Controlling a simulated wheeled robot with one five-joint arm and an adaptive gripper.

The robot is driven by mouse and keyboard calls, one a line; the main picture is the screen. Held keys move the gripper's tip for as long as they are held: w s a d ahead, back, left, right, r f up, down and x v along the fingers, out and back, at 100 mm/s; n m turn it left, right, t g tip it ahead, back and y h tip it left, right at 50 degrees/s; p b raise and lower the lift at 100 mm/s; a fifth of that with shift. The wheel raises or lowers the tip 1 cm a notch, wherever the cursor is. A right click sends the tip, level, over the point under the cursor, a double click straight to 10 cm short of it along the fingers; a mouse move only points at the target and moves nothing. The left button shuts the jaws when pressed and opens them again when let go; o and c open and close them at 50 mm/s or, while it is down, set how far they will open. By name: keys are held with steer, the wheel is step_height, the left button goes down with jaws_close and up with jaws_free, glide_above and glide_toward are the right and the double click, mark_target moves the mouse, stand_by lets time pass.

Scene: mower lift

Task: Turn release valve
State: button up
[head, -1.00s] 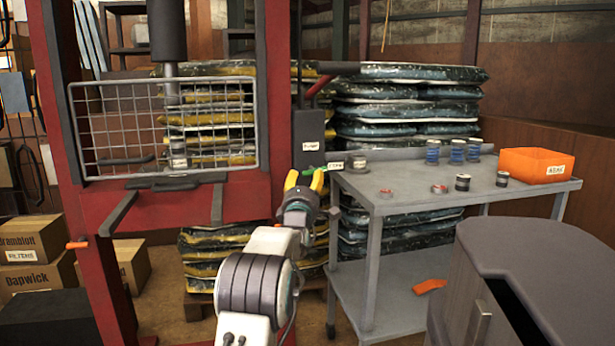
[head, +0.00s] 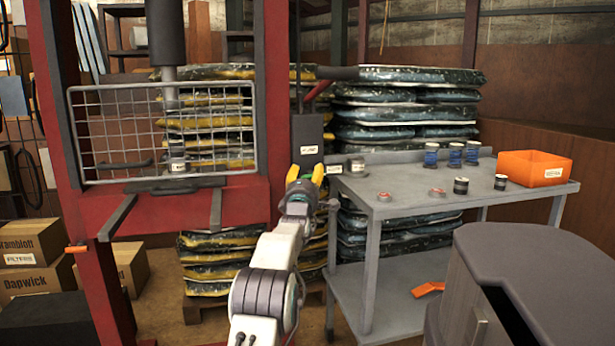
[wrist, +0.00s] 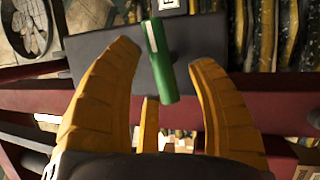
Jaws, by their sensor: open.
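The release valve shows as a green handle (wrist: 158,60) in the wrist view, on a dark block (wrist: 105,50) beside the red press frame. In the head view the dark pump block (head: 307,133) with a small white label stands at the press's right post, and the handle is mostly hidden behind my gripper. My gripper (head: 305,173), with yellow fingers, is open. In the wrist view its fingers (wrist: 165,75) stand on either side of the green handle, with gaps on both sides. I cannot tell the remaining depth between fingertips and handle.
The red press (head: 190,218) with a mesh guard (head: 105,128) stands at left. A grey cart (head: 400,200) stands close to the right of my gripper, with an orange bin (head: 535,168) and several cans. A dark grey cabinet (head: 525,245) fills the lower right.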

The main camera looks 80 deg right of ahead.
jaws_close()
stand_by(0.6)
